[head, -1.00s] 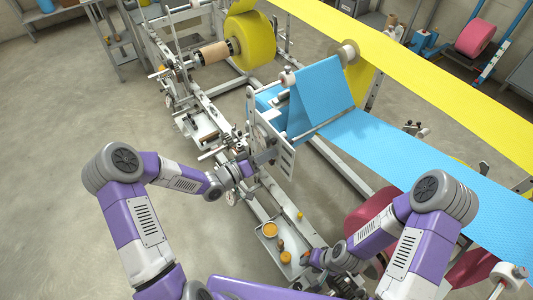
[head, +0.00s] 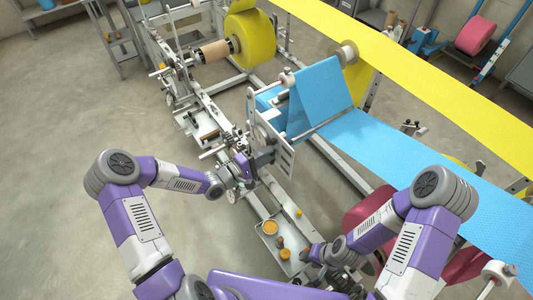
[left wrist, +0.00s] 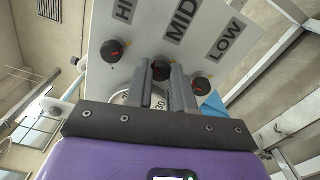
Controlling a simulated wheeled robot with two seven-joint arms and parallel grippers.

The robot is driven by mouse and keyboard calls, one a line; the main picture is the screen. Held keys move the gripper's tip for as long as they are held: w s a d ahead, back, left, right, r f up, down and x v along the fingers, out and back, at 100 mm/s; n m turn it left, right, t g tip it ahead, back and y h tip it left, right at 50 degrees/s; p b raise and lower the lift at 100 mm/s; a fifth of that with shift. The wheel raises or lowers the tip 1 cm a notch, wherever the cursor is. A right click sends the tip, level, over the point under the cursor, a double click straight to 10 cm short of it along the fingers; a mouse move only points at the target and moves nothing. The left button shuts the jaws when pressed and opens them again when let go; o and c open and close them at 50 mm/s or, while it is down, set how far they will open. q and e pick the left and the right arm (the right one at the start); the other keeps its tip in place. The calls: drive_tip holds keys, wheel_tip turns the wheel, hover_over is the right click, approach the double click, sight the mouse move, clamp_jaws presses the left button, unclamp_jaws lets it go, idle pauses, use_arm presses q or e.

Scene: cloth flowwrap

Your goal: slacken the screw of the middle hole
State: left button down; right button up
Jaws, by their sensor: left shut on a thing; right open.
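A pale plate (left wrist: 125,22) with labels HI, MID and LOW shows in the left wrist view; it stands upright in the head view (head: 284,150). It carries three dark round screw knobs with red marks: one by HI (left wrist: 113,50), the middle one by MID (left wrist: 160,68) and one by LOW (left wrist: 203,83). My left gripper (left wrist: 163,74) is shut on the middle knob, with one finger on each side, partly hiding it. In the head view my left gripper (head: 264,156) is at the plate's near face. My right gripper (head: 306,253) is open, low beside a metal tray.
The metal tray (head: 262,238) with orange round items lies on the machine frame near my right gripper. A blue web (head: 385,150) runs right from behind the plate. A yellow roll (head: 250,40) and a cardboard core (head: 213,52) are at the back. Open floor lies left.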

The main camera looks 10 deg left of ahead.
use_arm(q)
drive_tip(key=n, duration=0.5)
drive_tip(key=shift+n, duration=0.3)
idle(0.4)
drive_tip(key=c, duration=1.3)
unclamp_jaws()
drive_tip(key=shift+o, duration=0.2)
drive_tip(key=shift+s, duration=0.1)
drive_tip(key=v, duration=0.7)
drive_tip(key=shift+s+a+p, duration=0.2)
drive_tip(key=shift+p, duration=0.1)
